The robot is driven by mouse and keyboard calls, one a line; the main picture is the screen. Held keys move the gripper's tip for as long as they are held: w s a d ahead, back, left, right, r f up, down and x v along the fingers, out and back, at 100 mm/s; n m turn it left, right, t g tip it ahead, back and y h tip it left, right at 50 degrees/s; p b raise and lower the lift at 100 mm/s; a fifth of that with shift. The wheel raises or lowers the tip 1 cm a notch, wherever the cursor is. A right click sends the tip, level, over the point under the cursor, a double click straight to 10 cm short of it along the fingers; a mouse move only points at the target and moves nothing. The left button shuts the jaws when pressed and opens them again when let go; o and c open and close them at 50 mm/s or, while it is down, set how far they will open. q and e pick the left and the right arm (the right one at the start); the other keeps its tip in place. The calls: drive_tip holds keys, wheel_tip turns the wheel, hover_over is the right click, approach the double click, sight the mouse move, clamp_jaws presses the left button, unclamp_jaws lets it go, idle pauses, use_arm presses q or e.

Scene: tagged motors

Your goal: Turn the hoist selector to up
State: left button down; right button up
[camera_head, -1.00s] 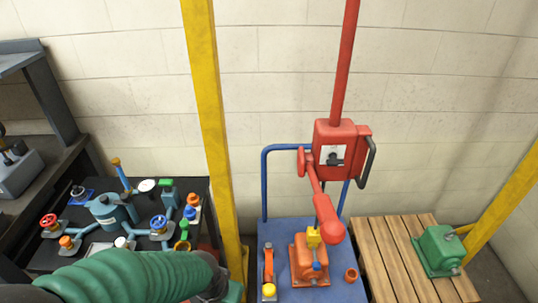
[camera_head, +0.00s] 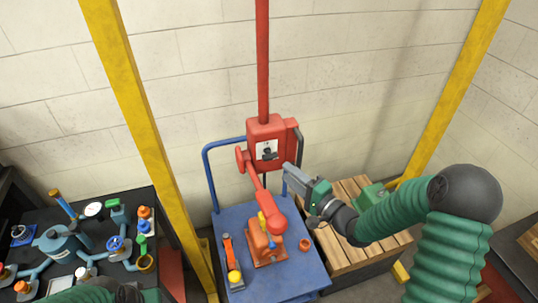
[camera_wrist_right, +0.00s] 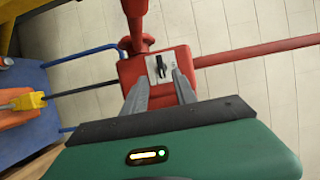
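The hoist selector (camera_head: 267,152) is a black knob on a white plate, on the front of the red hoist box (camera_head: 281,128) by the wall. My right gripper (camera_head: 288,180) is just below and right of the box, in front of it, apart from the selector. In the right wrist view the selector (camera_wrist_right: 160,67) lies beyond and between the two open fingertips, with nothing between them. I cannot read its markings. My left gripper (camera_head: 150,296) only partly shows at the bottom left edge; its fingers are hidden.
A red arm (camera_head: 258,190) hangs from the box above an orange motor (camera_head: 264,245) on a blue cart (camera_head: 300,270). A wooden pallet (camera_head: 340,255) with a green motor is on the right. A black table (camera_head: 100,235) with several parts is left. Yellow posts (camera_head: 140,120) flank the cart.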

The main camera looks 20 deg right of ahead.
sight(273, 159)
drive_tip(key=x, duration=0.6)
drive_tip(key=p+x, duration=0.1)
drive_tip(key=x, duration=0.2)
drive_tip(key=shift+w+d+f, duration=0.1)
drive_tip(key=shift+w+d, duration=0.15)
drive_tip(key=shift+w, duration=0.15)
drive_tip(key=shift+a, duration=0.15)
drive_tip(key=shift+c, duration=1.2)
clamp_jaws()
